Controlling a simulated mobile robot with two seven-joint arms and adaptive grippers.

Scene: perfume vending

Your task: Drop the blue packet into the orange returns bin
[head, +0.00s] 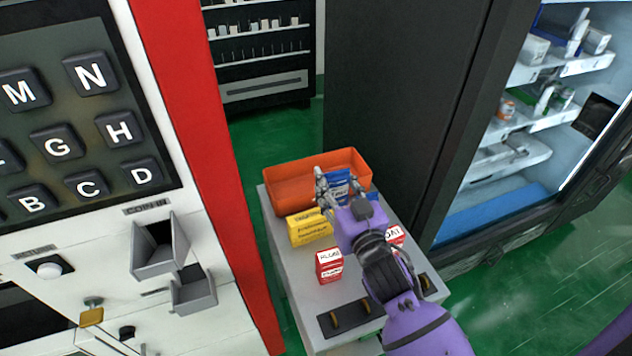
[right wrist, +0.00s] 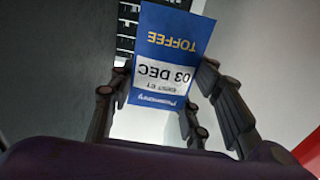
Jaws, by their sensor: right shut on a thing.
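The blue packet (head: 337,184) is held in my right gripper (head: 334,188), at the front edge of the orange returns bin (head: 290,184) in the head view. In the right wrist view the blue packet (right wrist: 170,62) sits between the two fingers of my right gripper (right wrist: 165,95). Its label reads "TOFFEE" and "03 DEC", upside down. The orange bin stands at the far end of a small grey table (head: 305,285) and has an open top. I cannot tell whether the packet is over the bin's opening. My left gripper is in neither view.
A yellow packet (head: 311,227) stands in front of the bin. A red-and-white box (head: 329,265) is nearer, and another red box (head: 395,234) is partly behind my arm. A keypad machine (head: 80,130) stands left; a dark cabinet (head: 395,90) stands right.

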